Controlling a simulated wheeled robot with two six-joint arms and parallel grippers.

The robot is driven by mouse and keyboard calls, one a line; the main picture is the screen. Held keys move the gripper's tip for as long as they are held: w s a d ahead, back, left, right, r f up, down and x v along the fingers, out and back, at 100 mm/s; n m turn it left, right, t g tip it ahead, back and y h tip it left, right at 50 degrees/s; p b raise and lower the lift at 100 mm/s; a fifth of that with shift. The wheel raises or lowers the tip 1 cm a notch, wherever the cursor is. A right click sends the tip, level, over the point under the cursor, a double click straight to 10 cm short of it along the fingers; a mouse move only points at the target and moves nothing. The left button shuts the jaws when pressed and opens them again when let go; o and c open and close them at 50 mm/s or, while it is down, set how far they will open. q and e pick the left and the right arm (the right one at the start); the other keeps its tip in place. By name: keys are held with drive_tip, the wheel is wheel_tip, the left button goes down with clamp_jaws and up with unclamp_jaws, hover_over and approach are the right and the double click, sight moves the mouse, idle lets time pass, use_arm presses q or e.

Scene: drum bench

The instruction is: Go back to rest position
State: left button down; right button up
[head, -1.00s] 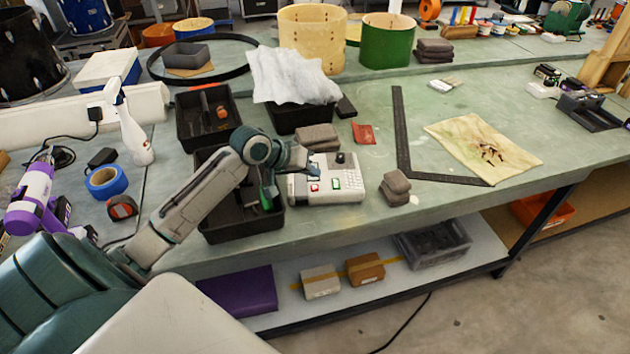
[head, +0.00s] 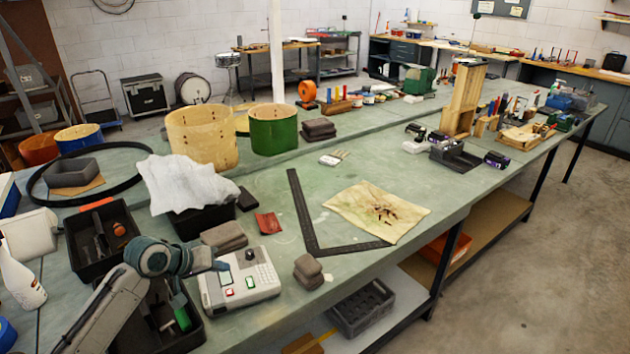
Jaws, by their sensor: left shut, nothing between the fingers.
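My left arm comes in at the lower left. My left gripper (head: 178,297) is shut and empty. It hangs over the front black tray (head: 190,340), beside the left edge of a white device (head: 250,291) with a keypad and red and green buttons. A green-ended item (head: 182,319) lies in that tray just below the gripper. I cannot tell how far above the tray the fingertips are. My right arm and gripper are not in view.
Another black tray (head: 72,252) stands behind the arm; a white spray bottle (head: 20,280) is at the left edge. Grey blocks (head: 309,268), a black square (head: 305,222) and a stained cloth (head: 350,212) lie to the right. Drum shells (head: 203,137) stand behind. Bare bench shows around the square.

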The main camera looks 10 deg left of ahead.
use_arm(q)
drive_tip(key=s+d+f+m+g+y, duration=0.1)
drive_tip(key=s+d+f+m, duration=0.1)
drive_tip(key=s+d+f, duration=0.4)
drive_tip(key=s+d+f+m+g+y, duration=0.15)
drive_tip(key=s+f, duration=0.25)
drive_tip(key=s, duration=0.4)
drive_tip(key=s+d+g+y, duration=0.2)
drive_tip(key=s+y, duration=0.1)
drive_tip(key=s, duration=1.5)
wheel_tip(320, 180, down, 31)
drive_tip(key=w+a+g+b, duration=0.1)
drive_tip(key=w+a, duration=0.1)
drive_tip(key=s+a+f+g+b, duration=0.1)
drive_tip(key=s+f, duration=1.8)
drive_tip(key=f, duration=0.3)
drive_tip(key=shift+a+b, duration=0.4)
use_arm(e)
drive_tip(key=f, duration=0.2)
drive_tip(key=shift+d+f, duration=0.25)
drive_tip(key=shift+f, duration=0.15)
